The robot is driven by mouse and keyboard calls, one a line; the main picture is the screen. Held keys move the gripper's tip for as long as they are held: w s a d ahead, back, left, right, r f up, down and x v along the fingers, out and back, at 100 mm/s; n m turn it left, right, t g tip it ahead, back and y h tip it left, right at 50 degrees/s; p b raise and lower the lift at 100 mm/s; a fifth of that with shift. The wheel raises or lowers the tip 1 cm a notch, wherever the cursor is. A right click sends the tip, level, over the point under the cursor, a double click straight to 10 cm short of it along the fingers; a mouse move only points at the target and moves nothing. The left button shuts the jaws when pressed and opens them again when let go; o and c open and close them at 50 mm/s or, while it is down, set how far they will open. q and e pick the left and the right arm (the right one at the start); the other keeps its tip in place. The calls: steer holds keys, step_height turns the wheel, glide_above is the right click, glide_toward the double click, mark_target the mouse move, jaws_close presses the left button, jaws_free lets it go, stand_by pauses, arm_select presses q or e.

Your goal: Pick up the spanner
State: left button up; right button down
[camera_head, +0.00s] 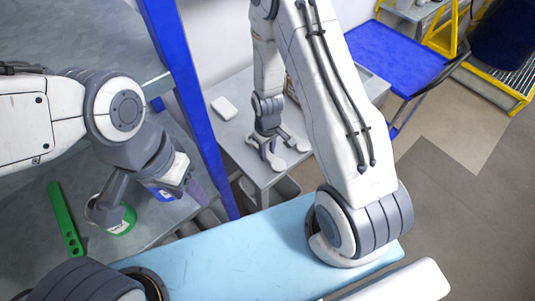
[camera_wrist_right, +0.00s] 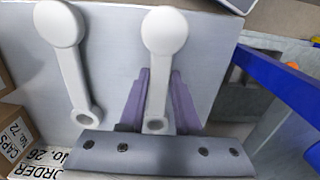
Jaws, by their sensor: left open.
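My right gripper (camera_head: 271,150) is over the small grey table. In the right wrist view its purple fingers (camera_wrist_right: 158,100) stand apart on either side of the handle of a white spoon-like tool (camera_wrist_right: 163,55). I see no clear grip on it.
A second white spoon-like tool (camera_wrist_right: 68,62) lies left of the first. A green-and-white container (camera_head: 122,224) and a blue one (camera_head: 160,193) stand by my left gripper. A blue post (camera_head: 190,95) rises between bench and small table. Boxes (camera_wrist_right: 18,140) edge the table.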

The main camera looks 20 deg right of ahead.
steer(key=shift+r, duration=0.15)
steer(key=shift+w+r+b, duration=0.1)
steer(key=shift+r+b, duration=0.25)
steer(key=shift+r, duration=0.25)
step_height(320, 180, up, 3)
steer(key=shift+f+b, duration=0.2)
steer(key=shift+b, duration=0.3)
steer(key=s+d+r+b, duration=0.2)
steer(key=s+d+r, duration=0.5)
steer(key=s+d, duration=0.1)
steer(key=shift+d, duration=0.25)
steer(key=shift+s, duration=0.1)
